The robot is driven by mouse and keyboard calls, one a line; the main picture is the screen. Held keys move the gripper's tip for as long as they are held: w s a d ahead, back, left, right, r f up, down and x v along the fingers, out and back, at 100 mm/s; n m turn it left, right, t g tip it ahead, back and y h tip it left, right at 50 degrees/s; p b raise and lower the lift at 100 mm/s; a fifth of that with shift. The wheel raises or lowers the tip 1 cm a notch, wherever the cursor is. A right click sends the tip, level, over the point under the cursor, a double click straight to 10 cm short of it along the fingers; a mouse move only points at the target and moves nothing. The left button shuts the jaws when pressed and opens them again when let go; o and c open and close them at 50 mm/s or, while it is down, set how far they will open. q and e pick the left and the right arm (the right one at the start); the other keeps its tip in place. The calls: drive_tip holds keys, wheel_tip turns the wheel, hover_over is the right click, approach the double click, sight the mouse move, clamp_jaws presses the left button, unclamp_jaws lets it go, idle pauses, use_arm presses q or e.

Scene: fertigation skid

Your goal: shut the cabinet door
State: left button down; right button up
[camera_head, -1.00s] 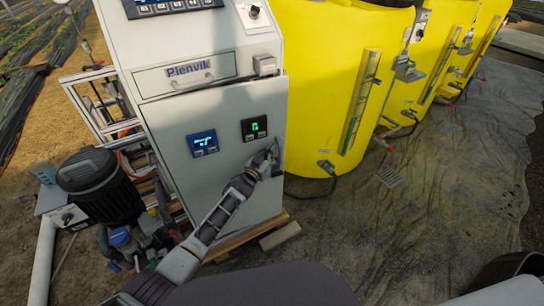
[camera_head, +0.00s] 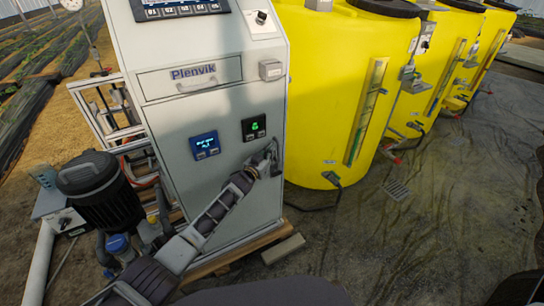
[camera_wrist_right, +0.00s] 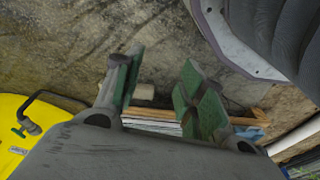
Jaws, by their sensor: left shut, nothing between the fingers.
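The cabinet (camera_head: 262,58) is pale grey and stands upright left of centre in the head view. Its door (camera_head: 168,133) is the lower front panel, with a blue display and a green display. The door looks flush with the cabinet front, and I see no clear gap along its right edge. My left gripper (camera_head: 273,156) is shut and empty at the door's right edge, by the handle area. The gripper partly hides that area, and I cannot tell whether it touches the door. My right gripper (camera_wrist_right: 160,75) is open and empty in the right wrist view, above the ground.
Yellow tanks (camera_head: 320,90) stand just right of the cabinet. A black filter housing (camera_head: 98,190) with pipes stands to its left. The ground sheet at right is mostly clear.

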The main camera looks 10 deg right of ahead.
use_arm(q)
drive_tip(key=shift+w+a+r, duration=0.2)
drive_tip(key=shift+w+a, duration=0.05)
drive_tip(key=shift+w, duration=0.25)
use_arm(e)
drive_tip(key=shift+a+r, duration=0.25)
drive_tip(key=shift+r, duration=0.9)
use_arm(q)
drive_tip(key=shift+r, duration=0.1)
